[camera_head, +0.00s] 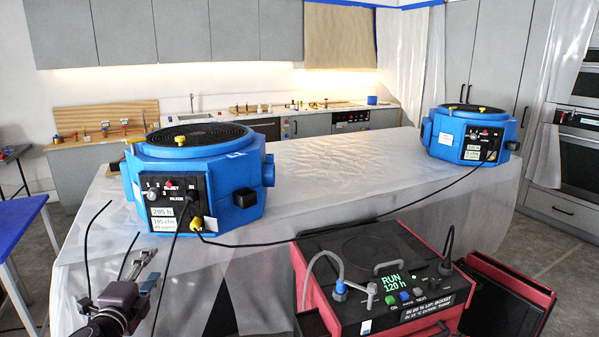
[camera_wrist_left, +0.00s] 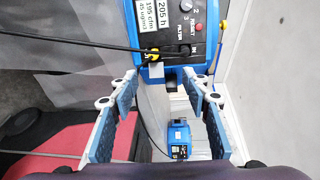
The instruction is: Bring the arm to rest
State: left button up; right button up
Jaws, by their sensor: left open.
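My left gripper (camera_head: 145,268) is at the lower left of the head view, in front of the plastic-covered counter and below the near blue air machine. In the left wrist view my left gripper (camera_wrist_left: 160,92) has its two blue-padded fingers spread apart with nothing between them. The near blue air machine (camera_head: 240,210) sits on the counter with a dark control panel. It also shows beyond the fingertips in the left wrist view (camera_wrist_left: 100,8), apart from them as far as I can tell. My right gripper is in neither view.
A red and black machine (camera_head: 400,240) showing "RUN 120 h" stands before the counter. A second blue machine (camera_head: 468,150) sits at the counter's far right. Black cords cross the sheeted counter (camera_head: 340,175). A blue-topped table (camera_head: 20,225) is at the left edge.

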pick_arm(q)
jog(key=s+d+f+n+g, duration=0.3)
jog(key=s+d+f+n, duration=0.15)
jog(key=s+f, duration=0.35)
jog(key=s+d+f+n+g, duration=0.35)
jog(key=s+d+f, duration=0.25)
jog(key=s+f, duration=0.3)
jog(key=s+d+f+n+g, duration=0.2)
jog(key=s+n, duration=0.1)
jog(key=s, duration=0.6)
jog(key=s+d+f+n+g+h, duration=0.1)
jog(key=s+d+f+n+g, duration=0.15)
jog(key=s, duration=0.55)
jog(key=s+d+f+n+g, duration=0.1)
jog(key=s+f+n+g, duration=0.15)
jog(key=s, duration=0.65)
notch_tip(320, 180, down, 27)
jog(key=s+g, duration=0.1)
jog(key=s, duration=0.2)
jog(key=s+a+f+g, duration=0.1)
jog(key=s+a+f, duration=0.1)
jog(key=s+f, duration=1.3)
jog(key=shift+s+a, duration=0.3)
jog(key=shift+s, duration=0.4)
jog(key=shift+g, duration=0.25)
